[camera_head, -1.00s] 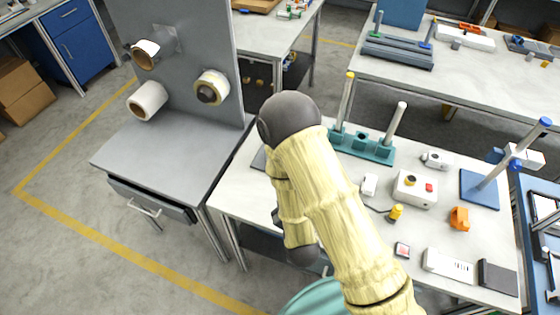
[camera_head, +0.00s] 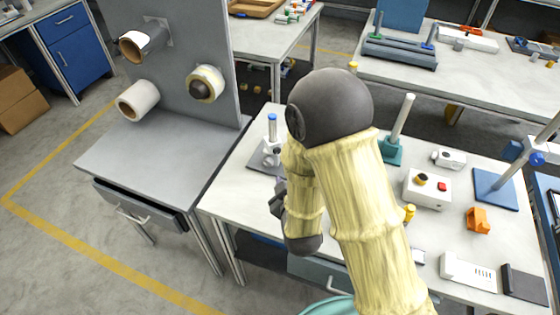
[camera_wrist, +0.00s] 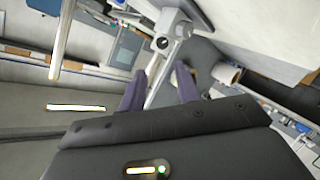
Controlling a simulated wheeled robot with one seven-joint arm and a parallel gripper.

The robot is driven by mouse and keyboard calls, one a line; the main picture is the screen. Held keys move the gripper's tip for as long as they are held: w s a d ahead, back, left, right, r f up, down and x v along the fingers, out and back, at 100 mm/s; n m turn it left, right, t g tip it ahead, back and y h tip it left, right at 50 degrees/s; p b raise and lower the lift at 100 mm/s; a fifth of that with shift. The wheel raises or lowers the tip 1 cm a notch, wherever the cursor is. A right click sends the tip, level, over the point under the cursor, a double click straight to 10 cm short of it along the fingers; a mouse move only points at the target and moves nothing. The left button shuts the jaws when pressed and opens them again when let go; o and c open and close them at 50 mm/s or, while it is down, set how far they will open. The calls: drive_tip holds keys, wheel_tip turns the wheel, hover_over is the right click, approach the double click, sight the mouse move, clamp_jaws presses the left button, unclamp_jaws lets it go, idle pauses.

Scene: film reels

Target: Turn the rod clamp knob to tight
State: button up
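A small stand (camera_head: 272,128) with a blue-capped upright rod is on the left end of the work table in the head view. A pale grey clamp block sits low on it. In the wrist view a pale grey block (camera_wrist: 176,27) with a dark round knob-like part (camera_wrist: 162,43) is ahead of my fingers; it looks like this clamp. Whether the knob is tight or loose cannot be told. My gripper (camera_wrist: 159,88) has its two purple fingers apart with nothing between them, short of the block. In the head view my arm hides most of the gripper.
A second stand with a blue base (camera_head: 495,190) is at the table's right. A control box (camera_head: 427,188), an orange block (camera_head: 478,220) and a teal rod holder (camera_head: 390,151) share the table. A grey panel with reels (camera_head: 204,84) stands at left.

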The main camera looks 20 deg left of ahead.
sight(277, 152)
drive_tip(key=b, duration=0.3)
drive_tip(key=shift+w+a+f, duration=0.1)
drive_tip(key=shift+a+f, duration=0.2)
drive_tip(key=shift+a, duration=0.1)
drive_tip(key=shift+w+b, duration=0.1)
drive_tip(key=shift+b, duration=0.55)
drive_tip(key=p+x, duration=0.1)
drive_tip(key=x, duration=1)
drive_tip(key=shift+w+a+p, duration=0.15)
drive_tip(key=shift+w+p, duration=0.15)
clamp_jaws()
